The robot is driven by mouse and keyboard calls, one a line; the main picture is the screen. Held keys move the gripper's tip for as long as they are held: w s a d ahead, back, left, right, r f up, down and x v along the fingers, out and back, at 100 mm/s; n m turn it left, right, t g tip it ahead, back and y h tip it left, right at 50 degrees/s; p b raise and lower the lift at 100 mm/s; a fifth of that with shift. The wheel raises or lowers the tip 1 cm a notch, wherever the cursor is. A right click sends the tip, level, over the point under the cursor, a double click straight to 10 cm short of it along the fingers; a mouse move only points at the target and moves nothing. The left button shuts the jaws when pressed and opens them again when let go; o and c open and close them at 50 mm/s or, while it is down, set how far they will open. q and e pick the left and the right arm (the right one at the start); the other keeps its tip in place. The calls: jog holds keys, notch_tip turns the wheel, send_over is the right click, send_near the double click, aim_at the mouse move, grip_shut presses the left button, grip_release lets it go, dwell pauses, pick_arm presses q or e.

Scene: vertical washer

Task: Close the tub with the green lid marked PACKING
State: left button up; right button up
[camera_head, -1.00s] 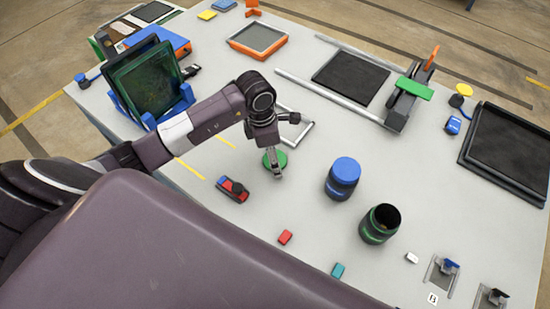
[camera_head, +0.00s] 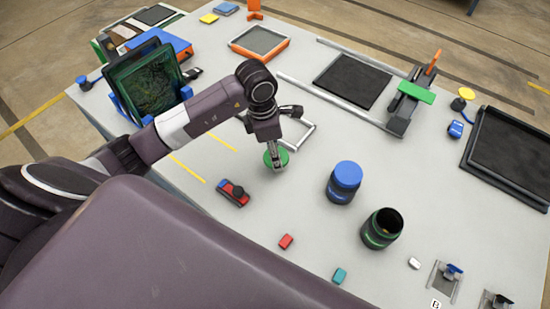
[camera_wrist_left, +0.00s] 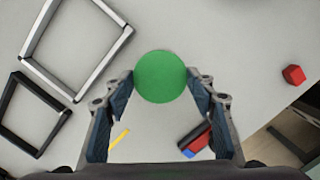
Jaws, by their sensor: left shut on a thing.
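The round green lid (camera_head: 270,157) is between the fingers of my left gripper (camera_head: 277,164). In the left wrist view, both fingers press on the edges of the lid (camera_wrist_left: 160,77). No lettering on it can be read. An open dark tub with a green band (camera_head: 380,238) stands upright on the table, to the right of and nearer than the gripper. Its mouth is uncovered. My right gripper is not in view.
A dark tub with a blue lid (camera_head: 344,182) stands between the gripper and the open tub. A red and blue tool (camera_head: 233,193) lies near the gripper. An empty metal frame (camera_head: 298,133) lies behind it. Small red (camera_head: 286,242) and teal (camera_head: 339,275) blocks lie in front.

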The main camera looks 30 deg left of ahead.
pick_arm(q)
notch_tip(320, 180, up, 17)
jog(key=b, duration=0.2)
jog(key=shift+f, duration=0.15)
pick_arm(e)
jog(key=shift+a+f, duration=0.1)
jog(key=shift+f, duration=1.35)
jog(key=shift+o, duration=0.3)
